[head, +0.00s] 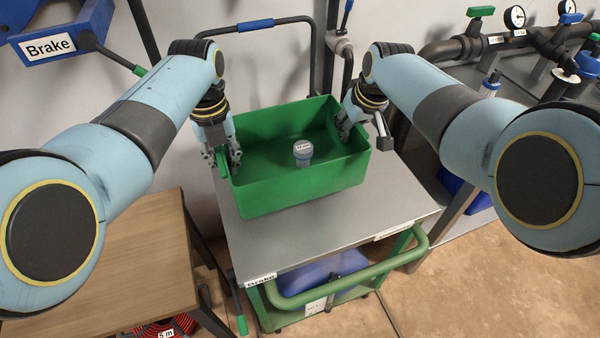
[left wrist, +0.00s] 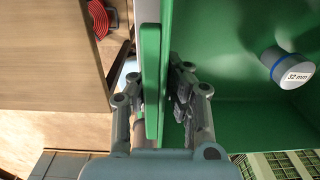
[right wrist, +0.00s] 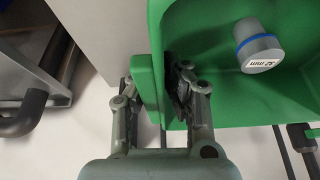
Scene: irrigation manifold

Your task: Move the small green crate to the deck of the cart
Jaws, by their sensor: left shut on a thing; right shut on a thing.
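The small green crate (head: 290,196) is over the grey deck (head: 340,220) of the cart, at the deck's back. I cannot tell whether its base touches the deck. A grey cylindrical fitting with a blue ring, marked 32 mm (head: 303,153), stands inside the crate. My left gripper (head: 228,160) is shut on the crate's left side handle; the left wrist view shows its fingers on both sides of that green handle (left wrist: 151,85). My right gripper (head: 345,128) is shut on the crate's right side handle, seen closely in the right wrist view (right wrist: 147,90).
A wooden table (head: 125,250) stands left of the cart, with a red coiled hose (head: 170,326) below. The cart has a green front rail (head: 350,276) and a Brake label (head: 261,280). Pipes with gauges (head: 516,17) are at the right. The deck's front is clear.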

